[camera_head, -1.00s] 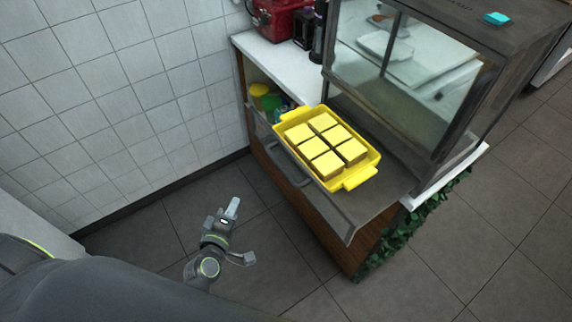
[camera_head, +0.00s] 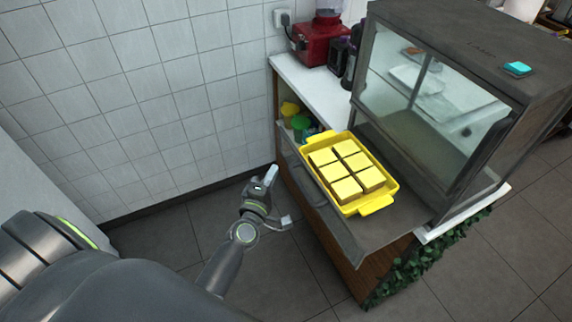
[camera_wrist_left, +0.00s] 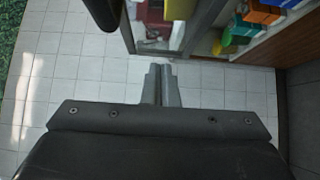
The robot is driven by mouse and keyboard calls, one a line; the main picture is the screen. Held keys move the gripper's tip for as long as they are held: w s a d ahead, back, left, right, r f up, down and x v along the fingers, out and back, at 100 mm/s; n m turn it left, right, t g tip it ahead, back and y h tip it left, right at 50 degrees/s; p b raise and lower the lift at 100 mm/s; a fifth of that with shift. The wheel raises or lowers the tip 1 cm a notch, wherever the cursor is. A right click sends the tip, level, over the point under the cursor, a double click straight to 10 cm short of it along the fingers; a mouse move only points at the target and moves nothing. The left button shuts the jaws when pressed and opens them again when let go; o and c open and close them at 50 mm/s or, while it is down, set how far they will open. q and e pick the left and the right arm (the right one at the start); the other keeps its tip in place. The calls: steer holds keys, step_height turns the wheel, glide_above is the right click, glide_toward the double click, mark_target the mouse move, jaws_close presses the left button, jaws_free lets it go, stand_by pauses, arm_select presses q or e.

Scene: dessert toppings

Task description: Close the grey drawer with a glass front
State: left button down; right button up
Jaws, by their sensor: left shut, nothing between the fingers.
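The grey drawer (camera_head: 398,218) is pulled out from under the glass display case. Its glass front faces the lower left, with the handle side towards my arm. A yellow tray (camera_head: 376,204) with several yellow-topped cake squares (camera_head: 346,189) rests in it. My left gripper (camera_head: 271,173) is shut and empty, beside the front's far left part; whether it touches cannot be told. In the left wrist view its closed fingers (camera_wrist_left: 160,82) have nothing between them. My right gripper is not in view.
The glass case (camera_head: 430,90) stands above the drawer on a wooden counter. A red machine (camera_head: 322,40) stands on the white top. A tiled wall is at left; the floor before the counter is clear.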

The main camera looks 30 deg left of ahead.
arm_select(q)
steer(key=w+d, duration=0.2)
steer(key=w, duration=0.1)
steer(key=shift+w+d, duration=0.25)
steer(key=shift+w, duration=0.05)
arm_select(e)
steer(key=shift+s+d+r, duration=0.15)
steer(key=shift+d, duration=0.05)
arm_select(q)
steer(key=shift+w, duration=0.1)
